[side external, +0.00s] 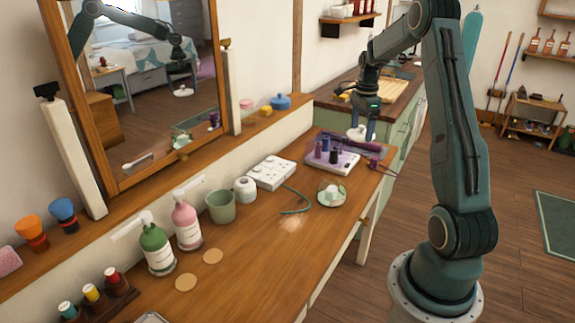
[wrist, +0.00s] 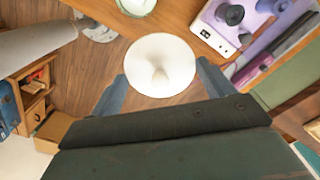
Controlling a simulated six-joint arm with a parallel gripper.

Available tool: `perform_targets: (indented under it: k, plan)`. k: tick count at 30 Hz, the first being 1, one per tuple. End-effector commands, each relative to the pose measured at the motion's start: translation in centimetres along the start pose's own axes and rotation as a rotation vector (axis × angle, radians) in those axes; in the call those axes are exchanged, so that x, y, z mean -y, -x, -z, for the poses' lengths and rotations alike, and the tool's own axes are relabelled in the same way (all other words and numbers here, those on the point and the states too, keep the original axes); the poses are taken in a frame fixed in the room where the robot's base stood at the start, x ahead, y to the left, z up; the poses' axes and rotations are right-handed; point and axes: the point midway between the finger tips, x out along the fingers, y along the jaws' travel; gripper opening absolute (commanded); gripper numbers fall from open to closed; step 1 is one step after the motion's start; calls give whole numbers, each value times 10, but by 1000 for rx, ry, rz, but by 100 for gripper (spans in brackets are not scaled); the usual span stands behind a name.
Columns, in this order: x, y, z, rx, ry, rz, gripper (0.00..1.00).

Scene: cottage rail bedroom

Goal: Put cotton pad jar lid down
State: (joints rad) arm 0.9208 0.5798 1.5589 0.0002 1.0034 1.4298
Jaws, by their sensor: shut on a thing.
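My gripper (side external: 362,129) is shut on the white, round cotton pad jar lid (side external: 358,136) and holds it in the air. In the wrist view the lid (wrist: 172,58) sits between the two fingers of the gripper (wrist: 162,76), with its knob toward the camera. There, floor shows around much of the lid, beside the table edge. The open glass cotton pad jar (side external: 332,193), with white contents, stands on the wooden table (side external: 240,275), apart from the lid. Part of the jar (wrist: 137,5) shows at the top of the wrist view.
A pale tray (side external: 345,166) with dark bottles and a purple item stands beyond the jar. A white box (side external: 271,173), a green cup (side external: 220,207) and pump bottles (side external: 187,222) line the wall side. A green cord (side external: 297,210) lies near the jar. The front tabletop has clear room.

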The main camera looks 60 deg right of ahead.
Motion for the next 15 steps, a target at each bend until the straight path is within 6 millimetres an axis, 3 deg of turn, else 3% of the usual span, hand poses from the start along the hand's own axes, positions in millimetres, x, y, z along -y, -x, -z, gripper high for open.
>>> perform_targets:
  k: [3, 10, 15]
  plan:
    - [2, -4, 9, 0, -5, 1, 59]
    - [2, -9, 10, 0, -5, -1, 59]
    - [1, -27, 10, 0, -5, -3, 59]
